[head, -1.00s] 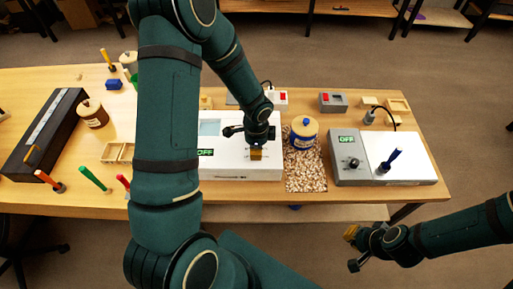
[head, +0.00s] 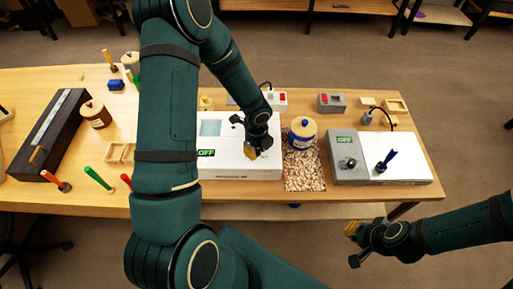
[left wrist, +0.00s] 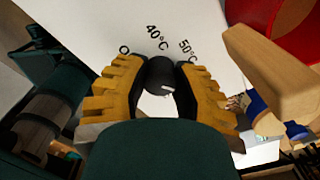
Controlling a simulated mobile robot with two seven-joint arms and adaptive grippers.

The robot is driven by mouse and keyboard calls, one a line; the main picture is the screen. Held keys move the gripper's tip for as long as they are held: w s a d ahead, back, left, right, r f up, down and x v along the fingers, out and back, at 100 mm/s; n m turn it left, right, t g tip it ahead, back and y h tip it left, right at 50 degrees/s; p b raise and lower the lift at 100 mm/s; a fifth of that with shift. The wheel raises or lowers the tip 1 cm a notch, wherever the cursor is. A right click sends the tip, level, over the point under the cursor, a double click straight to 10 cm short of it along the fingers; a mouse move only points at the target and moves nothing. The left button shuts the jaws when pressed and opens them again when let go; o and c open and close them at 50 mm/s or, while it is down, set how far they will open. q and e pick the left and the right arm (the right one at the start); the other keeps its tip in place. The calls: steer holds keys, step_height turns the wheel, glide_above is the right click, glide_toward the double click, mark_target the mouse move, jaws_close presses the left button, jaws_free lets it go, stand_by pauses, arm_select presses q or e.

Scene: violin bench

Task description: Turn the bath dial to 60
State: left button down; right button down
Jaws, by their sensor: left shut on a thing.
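The white bath (head: 235,172) stands at the middle of the bench, with a light blue window and a display (head: 206,153) reading OFF. Its black dial (left wrist: 160,75) sits between my left fingertips in the left wrist view; a white mark on it faces the lower right. Printed labels 0, 40°C (left wrist: 156,38) and 50°C show beyond it; a 60 is not visible. My left gripper (head: 252,149) is shut on the dial, which it hides in the head view. My right gripper (head: 355,246) is open and empty, off the bench's front edge at right.
A blue-labelled jar (head: 303,133) with a wooden lid stands on a speckled mat (head: 305,178) close right of the bath. Further right is a grey device (head: 343,174) with a knob, an OFF display and a blue tool. A black case (head: 45,135) lies at left.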

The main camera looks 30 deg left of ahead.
stand_by(0.3)
arm_select(q)
steer(key=c, duration=0.7)
jaws_free()
step_height(320, 180, up, 12)
stand_by(0.6)
